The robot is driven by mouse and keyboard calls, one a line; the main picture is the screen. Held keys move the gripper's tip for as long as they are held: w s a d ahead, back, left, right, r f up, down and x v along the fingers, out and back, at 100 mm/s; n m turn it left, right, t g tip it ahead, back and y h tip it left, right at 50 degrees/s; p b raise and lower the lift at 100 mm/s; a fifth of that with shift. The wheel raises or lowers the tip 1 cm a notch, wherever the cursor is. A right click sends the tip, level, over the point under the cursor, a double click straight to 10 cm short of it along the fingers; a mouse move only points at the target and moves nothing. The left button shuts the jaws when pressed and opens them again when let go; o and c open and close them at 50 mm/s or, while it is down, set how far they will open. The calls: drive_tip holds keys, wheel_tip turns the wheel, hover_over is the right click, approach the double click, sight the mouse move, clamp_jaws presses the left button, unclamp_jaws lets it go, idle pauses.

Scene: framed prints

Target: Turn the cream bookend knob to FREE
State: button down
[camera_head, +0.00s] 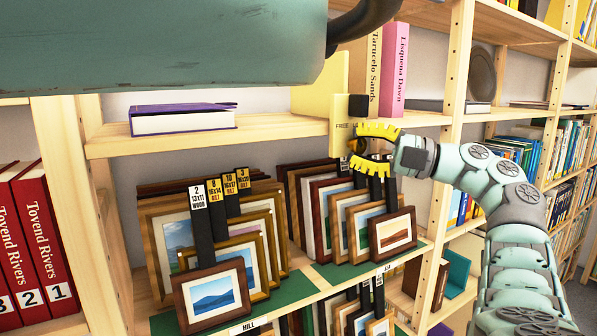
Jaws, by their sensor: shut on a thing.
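The cream bookend (319,98) stands upright on the middle shelf, against the books at its right. The knob's pointer and setting cannot be made out.
A purple book (183,119) lies flat on the shelf (262,135) at left. Tan and pink (394,70) books stand right of the bookend. Framed prints (212,290) with black tags fill the shelf below. A shelf upright (455,75) stands behind my wrist.

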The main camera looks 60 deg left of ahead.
drive_tip(key=shift+n+t+h, duration=0.5)
drive_tip(key=shift+n+h, duration=0.1)
drive_tip(key=shift+n, duration=0.3)
drive_tip(key=shift+b, duration=0.3)
drive_tip(key=c, duration=0.6)
unclamp_jaws()
drive_tip(key=shift+c, duration=0.2)
drive_tip(key=shift+r, duration=0.1)
drive_tip(key=shift+w+d, duration=0.4)
drive_tip(key=shift+d, duration=0.1)
drive_tip(key=v, duration=0.6)
drive_tip(key=shift+w+d, duration=0.25)
drive_tip(key=shift+d, duration=0.05)
